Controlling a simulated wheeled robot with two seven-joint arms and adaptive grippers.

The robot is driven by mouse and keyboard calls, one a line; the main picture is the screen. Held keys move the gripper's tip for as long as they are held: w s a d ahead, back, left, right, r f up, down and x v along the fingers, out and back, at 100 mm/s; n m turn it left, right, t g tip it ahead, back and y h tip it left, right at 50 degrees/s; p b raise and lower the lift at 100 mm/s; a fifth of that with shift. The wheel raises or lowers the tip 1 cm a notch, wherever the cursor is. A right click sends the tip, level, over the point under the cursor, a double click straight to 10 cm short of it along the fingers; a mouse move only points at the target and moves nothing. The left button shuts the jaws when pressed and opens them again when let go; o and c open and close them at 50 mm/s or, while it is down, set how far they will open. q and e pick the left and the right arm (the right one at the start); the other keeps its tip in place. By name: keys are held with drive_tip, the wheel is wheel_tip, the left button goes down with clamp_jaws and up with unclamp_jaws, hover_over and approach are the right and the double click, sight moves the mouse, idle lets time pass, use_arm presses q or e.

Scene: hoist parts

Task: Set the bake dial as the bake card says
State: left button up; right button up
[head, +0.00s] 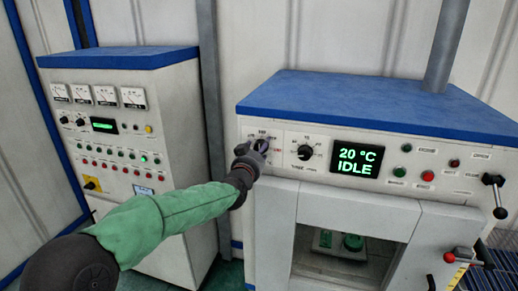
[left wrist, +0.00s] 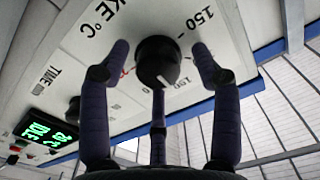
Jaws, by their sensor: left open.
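The bake dial (left wrist: 158,62) is a black round knob on the oven's pale panel, with "KE °C" and "150" printed around it in the left wrist view. My left gripper (head: 257,147) is at this dial in the head view and hides most of it. In the left wrist view its purple fingers are spread open around the knob, with gaps at the two sides. The dial's exact setting is not clear. The oven display (head: 357,160) reads "20 °C IDLE" in green. I cannot make out a bake card. My right gripper is not in view.
The time dial (head: 305,152) sits just right of the bake dial. Buttons and a black-knobbed lever (head: 494,182) are further right. An oven window (head: 345,250) is below. A meter cabinet (head: 130,110) stands at left. A grey pipe (head: 447,45) rises behind the oven's blue top.

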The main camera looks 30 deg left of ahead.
use_arm(q)
drive_tip(key=shift+r, duration=0.1)
drive_tip(key=c, duration=1.1)
drive_tip(key=shift+r, duration=0.1)
drive_tip(key=m+p, duration=0.1)
drive_tip(key=m, duration=0.3)
drive_tip(key=shift+r+m+p, duration=0.15)
drive_tip(key=shift+m+p, duration=0.2)
drive_tip(key=shift+m, duration=0.05)
drive_tip(key=shift+c, duration=0.2)
drive_tip(key=m+p, duration=0.1)
drive_tip(key=m, duration=0.3)
drive_tip(key=shift+m, duration=0.4)
drive_tip(key=o, duration=1.1)
drive_tip(key=shift+w, duration=0.1)
drive_tip(key=shift+o, duration=0.2)
drive_tip(key=shift+d+f, duration=0.25)
